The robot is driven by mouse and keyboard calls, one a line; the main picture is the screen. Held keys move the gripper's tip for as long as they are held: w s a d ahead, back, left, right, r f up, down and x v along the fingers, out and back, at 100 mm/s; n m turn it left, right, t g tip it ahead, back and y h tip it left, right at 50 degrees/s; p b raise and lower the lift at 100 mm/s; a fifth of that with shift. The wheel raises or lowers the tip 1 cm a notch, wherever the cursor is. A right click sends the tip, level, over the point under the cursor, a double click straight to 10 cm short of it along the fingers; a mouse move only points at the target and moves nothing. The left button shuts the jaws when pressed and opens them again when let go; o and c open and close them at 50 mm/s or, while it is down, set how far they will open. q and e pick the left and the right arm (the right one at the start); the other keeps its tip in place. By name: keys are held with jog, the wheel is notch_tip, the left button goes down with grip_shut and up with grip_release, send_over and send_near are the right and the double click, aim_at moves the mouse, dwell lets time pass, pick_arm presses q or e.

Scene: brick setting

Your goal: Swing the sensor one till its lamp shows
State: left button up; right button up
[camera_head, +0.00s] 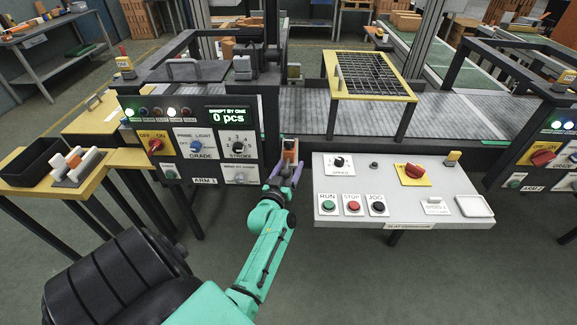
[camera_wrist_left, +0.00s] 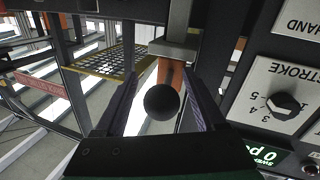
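My left gripper (camera_head: 285,172) reaches up beside the right edge of the ARM 1 panel (camera_head: 203,172). In the left wrist view, its two purple fingers (camera_wrist_left: 165,105) are spread on either side of a round black knob (camera_wrist_left: 161,102), with gaps visible. An orange part (camera_wrist_left: 177,78) under a grey bracket (camera_wrist_left: 174,47) is behind the knob; an orange-brown piece (camera_head: 290,151) shows between the fingertips in the head view. Which part is the sensor is not clearly labelled.
The panel has a yellow switch plate (camera_head: 155,145), a STROKE dial (camera_head: 239,146) and a display reading 0 pcs (camera_head: 231,116). A grey control desk (camera_head: 400,205) stands close to the right of my gripper. The conveyor (camera_head: 450,118) runs behind. Floor in front is clear.

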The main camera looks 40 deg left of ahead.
pick_arm(q)
jog(key=p+v, duration=0.5)
jog(key=v, duration=0.9)
jog(key=shift+s+p, duration=0.25)
jog(key=shift+p, duration=0.1)
jog(key=shift+d, duration=0.1)
